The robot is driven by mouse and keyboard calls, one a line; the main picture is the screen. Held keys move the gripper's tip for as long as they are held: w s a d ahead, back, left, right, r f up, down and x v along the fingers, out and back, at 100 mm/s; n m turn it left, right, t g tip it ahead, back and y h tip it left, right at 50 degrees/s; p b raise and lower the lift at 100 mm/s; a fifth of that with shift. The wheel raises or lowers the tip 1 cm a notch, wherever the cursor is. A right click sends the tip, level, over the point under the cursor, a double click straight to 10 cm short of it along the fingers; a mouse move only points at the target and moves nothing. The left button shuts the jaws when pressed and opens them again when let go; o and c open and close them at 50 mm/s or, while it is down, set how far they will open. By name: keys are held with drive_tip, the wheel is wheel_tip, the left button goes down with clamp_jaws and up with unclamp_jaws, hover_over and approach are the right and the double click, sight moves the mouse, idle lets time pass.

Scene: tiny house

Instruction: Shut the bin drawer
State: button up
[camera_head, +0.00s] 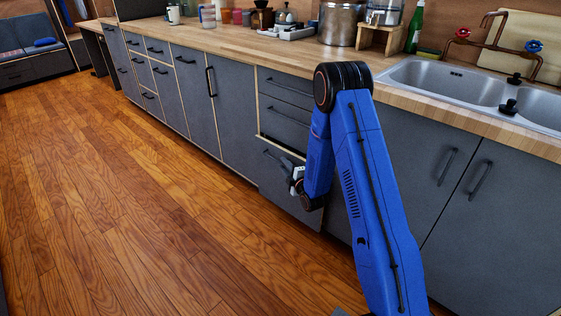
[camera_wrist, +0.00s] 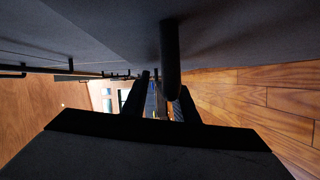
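The bin drawer (camera_head: 272,178) is the large dark grey front low in the counter, below two shallower drawers. A dark gap shows along its top edge, so it appears slightly open. Its black handle (camera_head: 272,155) is partly hidden by my gripper. My gripper (camera_head: 293,177) is at the drawer front, close to the handle. In the wrist view, the two dark fingers (camera_wrist: 167,100) stand apart, with the handle bar (camera_wrist: 170,60) reaching down near the space between them. I cannot tell whether the fingers touch the handle.
The wooden worktop (camera_head: 235,45) runs above, with a metal pot (camera_head: 340,22) and a sink (camera_head: 450,85) on the right. Closed grey cabinets stand on both sides of the drawer. The wooden floor (camera_head: 130,200) to the left is clear.

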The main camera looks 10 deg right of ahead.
drive_tip(key=shift+w+a, duration=0.1)
drive_tip(key=shift+w, duration=0.2)
clamp_jaws()
idle(1.4)
